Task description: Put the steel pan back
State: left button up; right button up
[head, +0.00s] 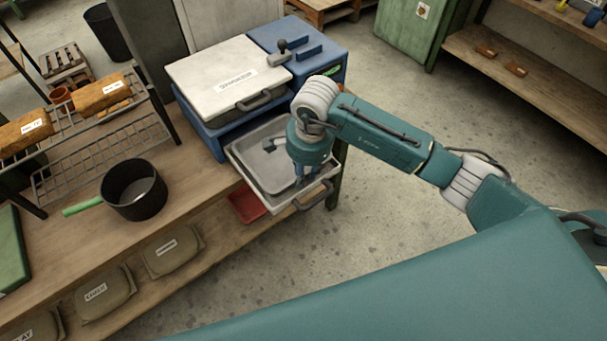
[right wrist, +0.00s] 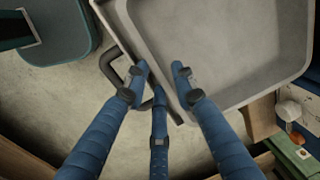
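The steel pan (head: 262,181) is a shallow grey rectangular tray with a handle (head: 313,196) at its front. It juts out from under the white-lidded blue machine (head: 212,135). Its inside fills the upper right of the right wrist view (right wrist: 225,45), with the dark handle (right wrist: 112,67) outside its front wall. My right gripper (head: 306,180) points down at the front end of the pan. In the right wrist view its fingers (right wrist: 161,76) are apart, with the front wall between them; firm contact cannot be told. My left gripper is not in view.
A dark saucepan (head: 134,190) with a green handle stands on the wooden bench (head: 197,190), left of the machine. A wire rack (head: 105,137) with loaves is behind it. A red tray (head: 246,206) and labelled sacks (head: 172,251) lie lower down. The floor to the right is clear.

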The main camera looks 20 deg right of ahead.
notch_tip(320, 180, up, 11)
jog(key=s+b, duration=0.1)
jog(key=b, duration=0.2)
jog(key=shift+s+d, duration=0.25)
jog(key=shift+f, duration=0.15)
